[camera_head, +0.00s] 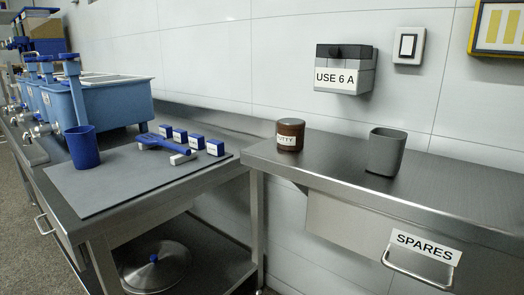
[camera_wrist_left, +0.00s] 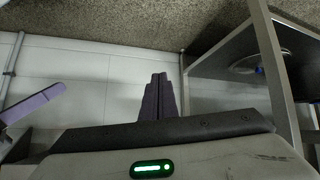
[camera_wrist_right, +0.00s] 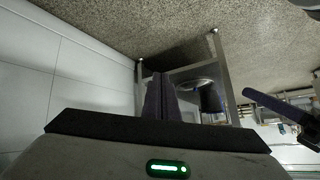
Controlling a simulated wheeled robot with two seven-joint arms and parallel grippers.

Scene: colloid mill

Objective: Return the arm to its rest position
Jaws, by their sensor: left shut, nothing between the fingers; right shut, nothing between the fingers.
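Neither of my arms shows in the head view. In the left wrist view my left gripper (camera_wrist_left: 159,92) has its two dark fingers together and nothing between them; it is near the white wall, with the floor at the top. In the right wrist view my right gripper (camera_wrist_right: 160,92) also has its fingers together and empty, with the steel table's legs and lower shelf beyond it. Neither gripper touches any object that I can see.
A steel counter (camera_head: 480,195) holds a brown jar (camera_head: 290,134) and a grey cup (camera_head: 386,152). The SPARES drawer (camera_head: 330,218) is below. The left table carries a grey mat (camera_head: 115,183), a blue cup (camera_head: 82,147), a blue tool (camera_head: 165,143), small blue boxes and blue tanks (camera_head: 110,103).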

